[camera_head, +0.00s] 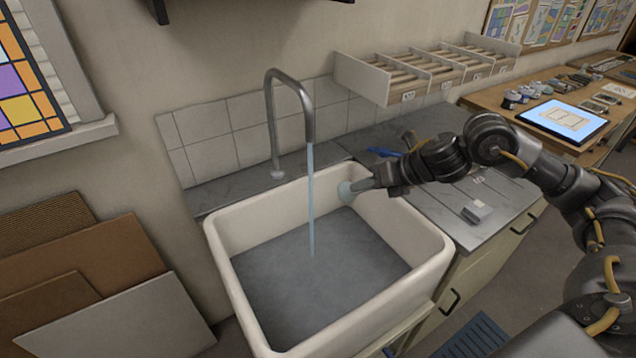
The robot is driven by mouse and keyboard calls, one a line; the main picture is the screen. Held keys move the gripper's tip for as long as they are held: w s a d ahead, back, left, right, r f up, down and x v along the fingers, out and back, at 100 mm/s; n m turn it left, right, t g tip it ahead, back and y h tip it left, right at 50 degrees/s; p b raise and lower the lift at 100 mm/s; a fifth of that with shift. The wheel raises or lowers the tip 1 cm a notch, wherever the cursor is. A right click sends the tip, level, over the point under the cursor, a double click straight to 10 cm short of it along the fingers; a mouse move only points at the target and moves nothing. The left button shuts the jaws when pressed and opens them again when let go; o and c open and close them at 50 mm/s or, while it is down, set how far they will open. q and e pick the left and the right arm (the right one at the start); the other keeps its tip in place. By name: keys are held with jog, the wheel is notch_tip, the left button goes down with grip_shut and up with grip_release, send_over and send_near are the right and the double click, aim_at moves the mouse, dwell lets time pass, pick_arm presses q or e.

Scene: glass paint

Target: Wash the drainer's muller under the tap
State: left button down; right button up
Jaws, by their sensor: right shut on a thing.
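My right gripper (372,184) reaches in from the right over the sink's right rim. It is shut on the muller (346,191), a pale, glassy, rounded piece whose head points left into the sink. The muller is to the right of the water stream (311,200) and apart from it. The tap (309,112) is a grey gooseneck behind the sink, and water runs from it straight down. The white sink (222,250) has a grey floor. The drainer (440,212) is the grooved grey board right of the sink. My left gripper is not in view.
A blue item (384,152) lies behind my right gripper. A white divided rack (400,80) hangs on the wall. A workbench with a tablet (562,121) stands at the right. Boards (120,325) lean at the left.

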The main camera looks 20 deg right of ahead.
jog(key=shift+v, duration=2.85)
jog(key=shift+f, duration=0.1)
